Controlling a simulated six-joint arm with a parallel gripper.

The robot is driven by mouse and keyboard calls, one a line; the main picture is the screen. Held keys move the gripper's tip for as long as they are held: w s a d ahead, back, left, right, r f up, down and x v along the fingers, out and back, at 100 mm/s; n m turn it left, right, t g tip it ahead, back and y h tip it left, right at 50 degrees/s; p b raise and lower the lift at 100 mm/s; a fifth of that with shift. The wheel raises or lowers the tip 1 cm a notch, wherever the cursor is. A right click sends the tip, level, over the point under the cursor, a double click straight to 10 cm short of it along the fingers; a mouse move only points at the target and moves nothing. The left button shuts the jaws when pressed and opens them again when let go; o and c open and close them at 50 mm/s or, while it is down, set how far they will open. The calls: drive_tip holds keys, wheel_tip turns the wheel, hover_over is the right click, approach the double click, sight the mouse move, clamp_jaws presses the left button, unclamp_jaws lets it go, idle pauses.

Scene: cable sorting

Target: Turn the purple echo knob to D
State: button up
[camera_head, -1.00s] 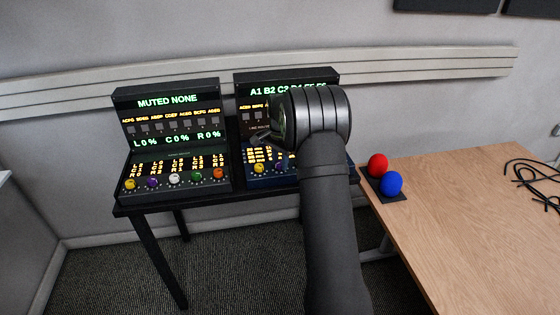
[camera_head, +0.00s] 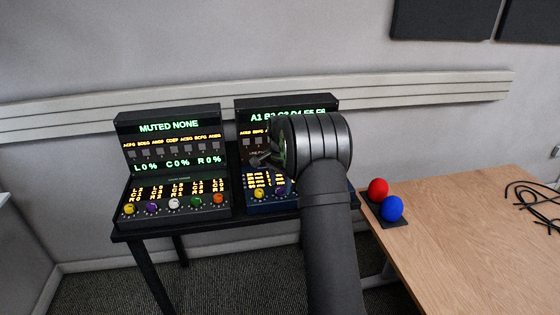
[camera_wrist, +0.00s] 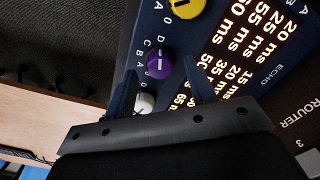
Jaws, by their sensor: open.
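The purple echo knob (camera_wrist: 159,65) is on the dark blue echo panel (camera_wrist: 228,12), with letters A to D printed around it. A pale pointer line shows on its top; which letter it marks is hard to tell. My gripper (camera_wrist: 159,71) is open, with one finger on each side of the purple knob in the wrist view. Whether the fingers touch it, I cannot tell. In the head view my wrist (camera_head: 312,143) covers much of the right-hand console and most of the gripper.
A yellow knob (camera_wrist: 185,7) and a white knob (camera_wrist: 143,102) lie on either side of the purple one. The left console (camera_head: 175,165) has its own row of knobs. A red ball (camera_head: 377,188) and a blue ball (camera_head: 392,208) stand on the wooden table (camera_head: 470,240).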

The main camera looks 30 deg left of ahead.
sight(280, 188)
wheel_tip(280, 188, up, 16)
idle(0.3)
drive_tip(key=shift+f, duration=0.1)
idle(0.3)
wheel_tip(280, 188, down, 17)
drive_tip(key=shift+f, duration=0.2)
idle(0.4)
